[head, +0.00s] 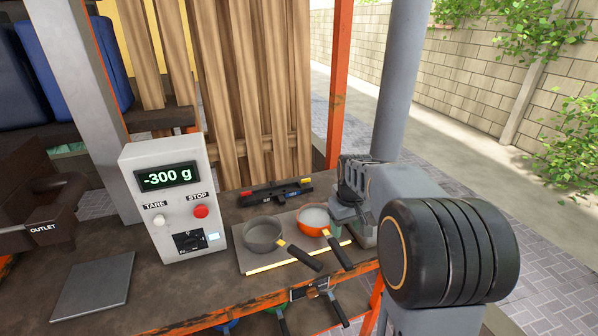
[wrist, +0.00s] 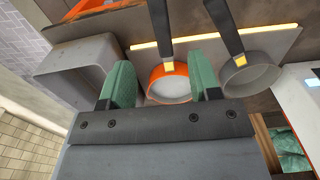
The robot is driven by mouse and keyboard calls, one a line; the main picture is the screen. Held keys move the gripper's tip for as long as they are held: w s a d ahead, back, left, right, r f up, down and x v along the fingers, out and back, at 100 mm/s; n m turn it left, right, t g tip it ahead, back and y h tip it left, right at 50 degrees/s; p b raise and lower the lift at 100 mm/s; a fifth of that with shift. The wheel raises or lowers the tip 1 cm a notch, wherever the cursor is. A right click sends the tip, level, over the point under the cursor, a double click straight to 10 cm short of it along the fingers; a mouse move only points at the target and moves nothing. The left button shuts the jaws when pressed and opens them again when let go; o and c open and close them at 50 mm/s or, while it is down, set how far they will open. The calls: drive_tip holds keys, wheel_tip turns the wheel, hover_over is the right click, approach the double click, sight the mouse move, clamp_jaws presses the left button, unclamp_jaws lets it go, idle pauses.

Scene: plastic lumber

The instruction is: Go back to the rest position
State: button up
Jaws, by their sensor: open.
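My gripper (wrist: 162,95) is open, with two green fingers showing apart in the wrist view and nothing held between them. In the head view my gripper (head: 345,212) is beside the orange pan, partly hidden by my arm. The orange pan (head: 313,232) has a pale inside and a black handle; it also shows in the wrist view (wrist: 168,84), beyond and between the fingers. I cannot tell whether a finger touches it. A grey pan (head: 264,235) lies to its left in the head view and shows to its right in the wrist view (wrist: 250,79).
Both pans rest on a grey board (head: 252,265) with a yellow strip. A control box (head: 172,205) reading -300 g stands left of it. A black level-like tool (head: 276,192) lies behind. A flat grey plate (head: 93,288) lies at the left. An orange post (head: 338,90) rises behind.

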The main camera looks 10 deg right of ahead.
drive_tip(key=shift+s+a+f+m, duration=0.2)
drive_tip(key=shift+s+f+m, duration=0.2)
drive_tip(key=shift+s+f, duration=0.1)
drive_tip(key=shift+s+a+f+m, duration=0.2)
drive_tip(key=shift+s+f+m, duration=0.2)
drive_tip(key=shift+s, duration=0.1)
drive_tip(key=s+a+r+t, duration=0.3)
drive_tip(key=s+a, duration=0.5)
drive_tip(key=s, duration=0.5)
drive_tip(key=shift+a+r+t, duration=0.15)
drive_tip(key=shift+a+t, duration=0.1)
drive_tip(key=shift+t, duration=0.05)
drive_tip(key=shift+w, duration=0.1)
